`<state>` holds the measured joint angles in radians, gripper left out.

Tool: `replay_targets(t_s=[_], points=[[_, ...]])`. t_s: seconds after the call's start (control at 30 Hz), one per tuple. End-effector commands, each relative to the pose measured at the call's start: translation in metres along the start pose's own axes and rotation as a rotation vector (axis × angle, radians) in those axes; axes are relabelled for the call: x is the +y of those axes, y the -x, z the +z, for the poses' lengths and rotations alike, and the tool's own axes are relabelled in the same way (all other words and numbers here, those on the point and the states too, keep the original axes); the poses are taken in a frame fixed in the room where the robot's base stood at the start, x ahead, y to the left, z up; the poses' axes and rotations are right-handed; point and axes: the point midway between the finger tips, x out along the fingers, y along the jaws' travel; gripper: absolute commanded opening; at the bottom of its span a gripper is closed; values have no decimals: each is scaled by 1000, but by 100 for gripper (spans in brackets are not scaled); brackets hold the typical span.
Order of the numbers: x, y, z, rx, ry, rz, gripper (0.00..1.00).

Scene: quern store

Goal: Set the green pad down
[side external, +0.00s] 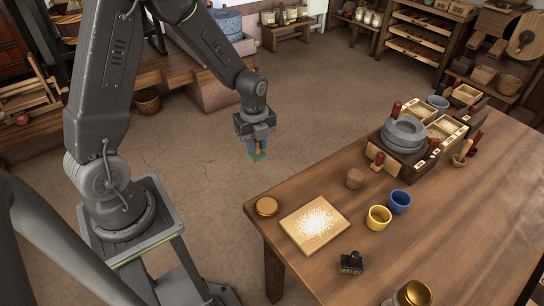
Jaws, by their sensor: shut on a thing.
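The green pad (258,157) is a small flat green piece at the tip of my gripper (257,148). My gripper points down and is shut on it. A small brown part shows between the fingers, just above the green; its detail is too small to tell. The pad is seen against the brown floor, left of the wooden table (440,225) and beyond its near left corner. It looks apart from the table; its exact height cannot be told.

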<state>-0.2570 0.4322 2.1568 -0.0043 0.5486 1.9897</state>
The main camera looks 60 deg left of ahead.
Motion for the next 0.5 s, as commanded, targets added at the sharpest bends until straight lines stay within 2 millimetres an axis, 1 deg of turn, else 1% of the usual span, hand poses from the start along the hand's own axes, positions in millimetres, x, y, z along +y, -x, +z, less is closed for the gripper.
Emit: replay_targets(t_s=[0.07, 0.13, 0.3, 0.4, 0.5], points=[[-2, 4, 6, -1, 2, -3, 0], [-11, 5, 10, -1, 0, -1, 0], [-46, 7, 17, -1, -3, 0, 0], [-62, 7, 18, -2, -1, 1, 0], [-72, 5, 15, -1, -2, 4, 0]])
